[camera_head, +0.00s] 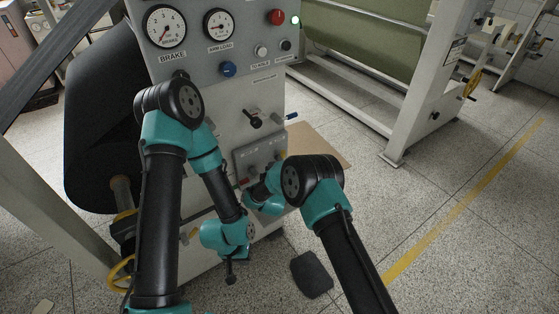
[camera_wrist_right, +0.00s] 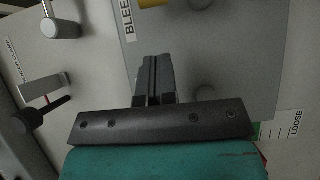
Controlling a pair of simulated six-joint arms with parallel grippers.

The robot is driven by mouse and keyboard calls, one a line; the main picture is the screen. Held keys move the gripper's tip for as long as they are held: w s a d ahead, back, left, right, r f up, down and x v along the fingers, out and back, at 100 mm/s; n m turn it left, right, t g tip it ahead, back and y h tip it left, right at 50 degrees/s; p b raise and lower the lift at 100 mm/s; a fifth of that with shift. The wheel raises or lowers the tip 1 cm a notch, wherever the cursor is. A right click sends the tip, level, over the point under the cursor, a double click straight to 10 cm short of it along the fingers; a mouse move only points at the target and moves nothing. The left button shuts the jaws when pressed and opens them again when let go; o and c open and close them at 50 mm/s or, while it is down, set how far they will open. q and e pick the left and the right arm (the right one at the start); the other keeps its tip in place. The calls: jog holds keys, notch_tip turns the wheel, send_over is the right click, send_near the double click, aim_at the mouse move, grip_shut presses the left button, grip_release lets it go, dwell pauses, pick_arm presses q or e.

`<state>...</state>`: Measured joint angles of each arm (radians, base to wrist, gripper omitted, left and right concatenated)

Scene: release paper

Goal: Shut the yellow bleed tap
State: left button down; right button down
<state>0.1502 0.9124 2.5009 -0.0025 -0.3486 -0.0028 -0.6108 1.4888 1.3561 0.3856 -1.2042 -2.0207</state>
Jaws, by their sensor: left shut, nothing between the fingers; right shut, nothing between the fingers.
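A yellow part (camera_wrist_right: 150,3), seen only in part at the top edge of the right wrist view, sits on a grey plate beside a label reading "BLEED"; it looks like the bleed tap. In the head view a small yellow bit (camera_head: 281,154) shows at the grey plate's right edge, partly behind my right arm. My right gripper (camera_wrist_right: 152,62) is shut and empty, in front of the grey plate and below the yellow part in the wrist view. My left gripper (camera_head: 231,280) is shut and empty, low in front of the machine, pointing down.
A yellow handwheel (camera_head: 121,273) is at lower left. A black pedal (camera_head: 311,275) lies on the floor. The floor at right is clear.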

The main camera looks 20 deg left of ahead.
jog(key=w, duration=0.1)
jog(key=w+d, duration=0.1)
jog(key=w, duration=0.3)
jog(key=shift+d, duration=0.3)
jog(key=shift+d, duration=0.15)
